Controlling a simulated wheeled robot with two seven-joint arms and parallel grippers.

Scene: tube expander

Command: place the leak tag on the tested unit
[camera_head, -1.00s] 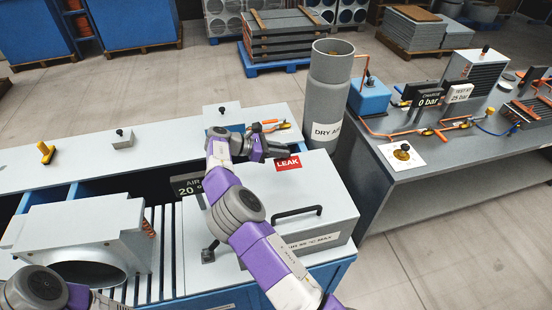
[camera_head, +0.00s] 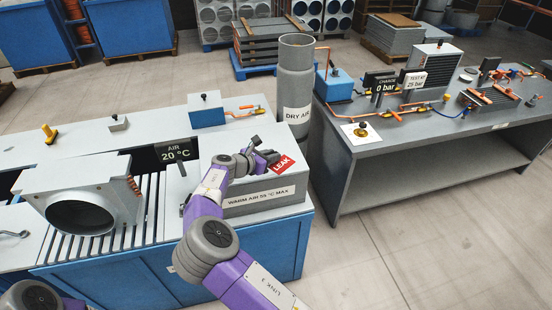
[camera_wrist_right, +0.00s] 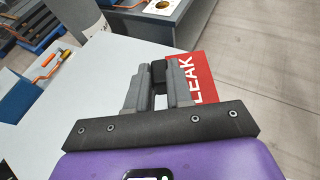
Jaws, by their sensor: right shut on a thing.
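My right gripper (camera_head: 268,157) is shut on the red LEAK tag (camera_head: 283,164), above the grey warm-air box (camera_head: 262,198). In the right wrist view the tag (camera_wrist_right: 207,85) sticks out to the right of the fingers (camera_wrist_right: 160,78), which hide part of it. On the right bench a finned coil unit (camera_head: 488,100) with copper pipes lies near a sign (camera_head: 413,80) reading 25 bar. Another grey finned block (camera_head: 430,65) stands behind it. Which unit is the tested one is not marked clearly. My left gripper is out of view; only a piece of that arm shows at lower left.
A tall grey DRY AIR cylinder (camera_head: 296,85) stands between the benches. Floor shows between the benches.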

